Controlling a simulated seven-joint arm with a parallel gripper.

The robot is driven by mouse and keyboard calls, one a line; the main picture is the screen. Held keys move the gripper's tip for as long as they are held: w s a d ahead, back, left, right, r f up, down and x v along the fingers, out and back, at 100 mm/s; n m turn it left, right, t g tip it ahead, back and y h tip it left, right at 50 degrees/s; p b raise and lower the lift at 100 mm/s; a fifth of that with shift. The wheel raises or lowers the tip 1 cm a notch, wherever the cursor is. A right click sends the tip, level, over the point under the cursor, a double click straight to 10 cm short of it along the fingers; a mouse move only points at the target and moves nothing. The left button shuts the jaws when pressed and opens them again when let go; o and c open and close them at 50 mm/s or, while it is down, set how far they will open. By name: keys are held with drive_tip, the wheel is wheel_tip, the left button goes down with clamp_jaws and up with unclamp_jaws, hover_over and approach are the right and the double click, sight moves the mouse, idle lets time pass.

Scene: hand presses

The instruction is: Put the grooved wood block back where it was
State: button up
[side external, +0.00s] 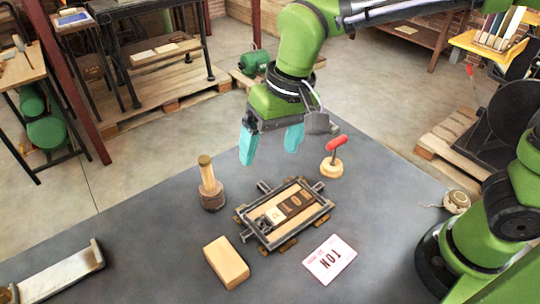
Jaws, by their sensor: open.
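A light wood block (227,262) lies on the grey table in front of the metal frame; no groove on it can be made out at this size. The dark metal frame (262,238) sits mid-table and holds wooden pieces, some dark with light characters (294,204). Which piece is the grooved block I cannot tell for certain. My gripper (270,156) has two teal fingers, spread apart and empty, pointing down above the table behind the frame. It touches none of these things.
A wooden-handled tool with a dark round base (210,188) stands left of the frame. A red-handled tool (334,158) stands behind right. A printed card (330,259) lies front right, a metal tray (55,275) far left, a string ball (456,201) right. The table between tray and block is clear.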

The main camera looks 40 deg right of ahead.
drive_tip(key=s+d+r+m+t, duration=0.1)
drive_tip(key=s+d, duration=0.3)
drive_tip(key=d, duration=0.6)
drive_tip(key=s+d+r+m+t, duration=0.1)
drive_tip(key=s+d+t, duration=0.3)
drive_tip(key=d, duration=0.5)
drive_tip(key=shift+s+d+r+m+t, duration=0.3)
drive_tip(key=shift+s+d+r+m, duration=0.15)
drive_tip(key=shift+r, duration=0.2)
